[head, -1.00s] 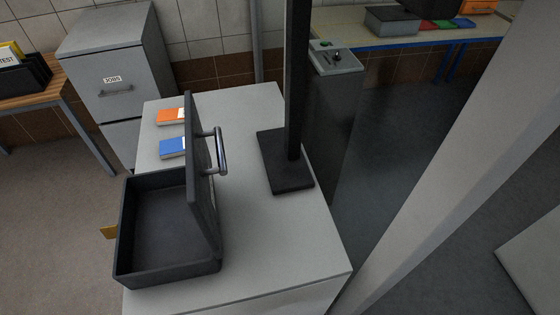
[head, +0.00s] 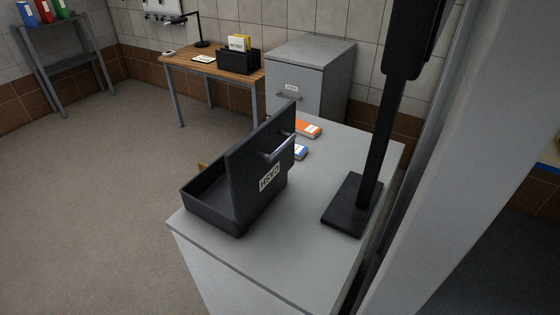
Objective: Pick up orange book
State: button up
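The orange book (head: 309,129) lies flat on the far part of the light grey table (head: 290,240), just behind the raised lid of a dark box. Its left part is hidden by the lid. A white patch shows on its cover. My gripper does not show in the head view.
The dark box (head: 206,215) stands open on the table, its labelled lid (head: 258,165) upright. A blue book (head: 301,152) lies nearer than the orange one. A black post on a flat base (head: 350,215) stands to the right. Open floor (head: 90,180) lies left.

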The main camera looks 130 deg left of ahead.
aim_at(312, 131)
jog(key=u, duration=4.4)
jog(key=k, duration=1.3)
jog(key=z, duration=0.65)
jog(key=i, duration=1.2)
jog(key=u, duration=0.65)
